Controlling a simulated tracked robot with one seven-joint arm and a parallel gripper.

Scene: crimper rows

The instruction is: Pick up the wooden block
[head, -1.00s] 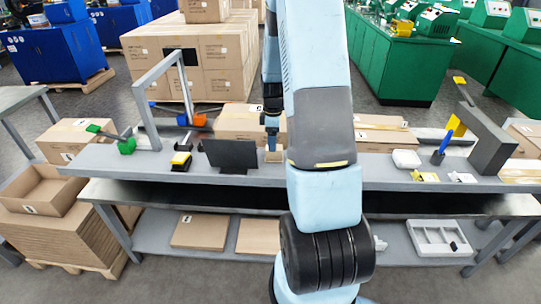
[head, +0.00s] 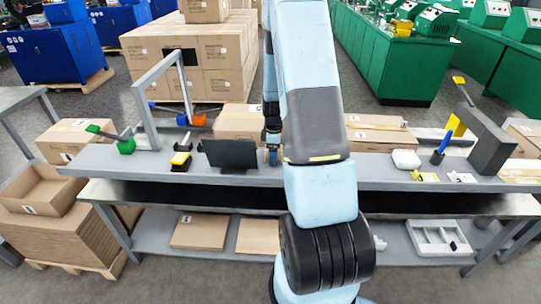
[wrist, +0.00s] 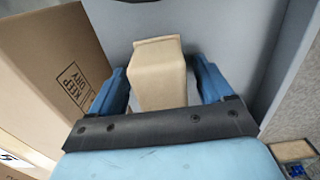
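The wooden block (wrist: 160,72) is a plain tan block standing on the grey bench top (head: 420,172). In the wrist view it sits between the two blue fingers of my gripper (wrist: 160,85). The fingers are apart on either side of it, with narrow gaps seeming to show, so the gripper looks open around the block. In the head view my gripper (head: 272,150) is low over the bench, beside the black panel, and mostly hides the block.
A black upright panel (head: 231,154) stands just left of my gripper. A cardboard box (head: 240,122) is behind the bench; a carton (wrist: 50,75) fills the wrist view's left side. A white item (head: 406,159) and a grey frame (head: 490,140) stand to the right.

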